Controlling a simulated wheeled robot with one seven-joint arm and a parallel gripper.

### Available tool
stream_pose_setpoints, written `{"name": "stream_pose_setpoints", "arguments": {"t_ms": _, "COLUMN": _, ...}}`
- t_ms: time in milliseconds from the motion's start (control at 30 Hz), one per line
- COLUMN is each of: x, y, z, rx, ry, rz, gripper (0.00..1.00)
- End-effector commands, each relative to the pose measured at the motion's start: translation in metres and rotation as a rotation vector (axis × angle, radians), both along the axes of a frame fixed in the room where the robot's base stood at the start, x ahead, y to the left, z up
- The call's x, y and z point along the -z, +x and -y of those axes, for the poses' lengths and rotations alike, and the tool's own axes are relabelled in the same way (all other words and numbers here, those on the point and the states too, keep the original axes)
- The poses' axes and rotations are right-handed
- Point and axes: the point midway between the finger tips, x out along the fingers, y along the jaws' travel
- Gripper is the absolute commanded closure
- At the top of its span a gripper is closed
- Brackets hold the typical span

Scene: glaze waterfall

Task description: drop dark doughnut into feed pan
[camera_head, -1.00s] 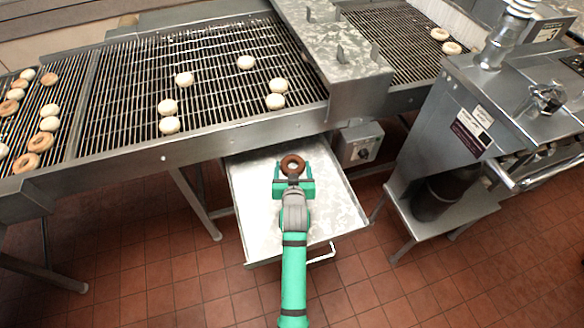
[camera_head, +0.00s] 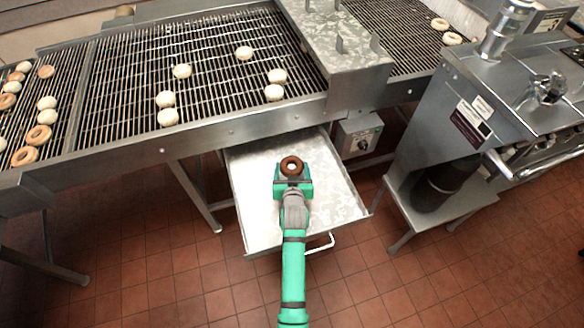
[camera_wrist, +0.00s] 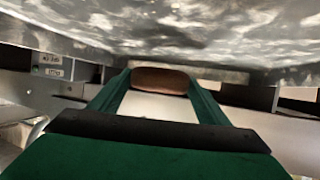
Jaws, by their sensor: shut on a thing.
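The dark brown doughnut (camera_head: 291,166) is held at the tip of my gripper (camera_head: 292,173). My gripper is shut on it, with a green finger on each side. In the wrist view the doughnut (camera_wrist: 160,79) shows as a brown edge between the green fingers (camera_wrist: 160,88). A shallow, pulled-out metal tray (camera_head: 260,212) with a front handle lies below the doughnut in the head view. I cannot tell the exact height of the doughnut above it. No other pan that could be the feed pan is clearly in view.
A wire conveyor (camera_head: 215,85) with several pale doughnuts runs behind the tray, with a metal bridge (camera_head: 340,55) over it. A control box (camera_head: 359,136) hangs at the tray's right. A metal machine (camera_head: 450,120) stands on the right. Tiled floor (camera_head: 160,275) is open in front.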

Motion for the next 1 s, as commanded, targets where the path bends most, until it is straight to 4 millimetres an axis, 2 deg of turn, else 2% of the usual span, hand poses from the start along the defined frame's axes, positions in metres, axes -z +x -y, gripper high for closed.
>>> {"name": "stream_pose_setpoints", "arguments": {"t_ms": 33, "x": 0.0, "y": 0.0, "z": 0.0, "rx": 0.0, "ry": 0.0, "rz": 0.0, "gripper": 0.25}}
{"name": "stream_pose_setpoints", "arguments": {"t_ms": 100, "x": 0.0, "y": 0.0, "z": 0.0, "rx": 0.0, "ry": 0.0, "rz": 0.0, "gripper": 0.09}}
{"name": "stream_pose_setpoints", "arguments": {"t_ms": 400, "x": 0.0, "y": -0.001, "z": 0.0, "rx": 0.0, "ry": 0.0, "rz": 0.0, "gripper": 0.08}}
{"name": "stream_pose_setpoints", "arguments": {"t_ms": 533, "x": -0.003, "y": -0.008, "z": 0.0, "rx": 0.0, "ry": 0.0, "rz": -0.001, "gripper": 0.08}}
{"name": "stream_pose_setpoints", "arguments": {"t_ms": 1000, "x": -0.034, "y": -0.082, "z": 0.003, "rx": 0.0, "ry": 0.0, "rz": -0.001, "gripper": 0.08}}
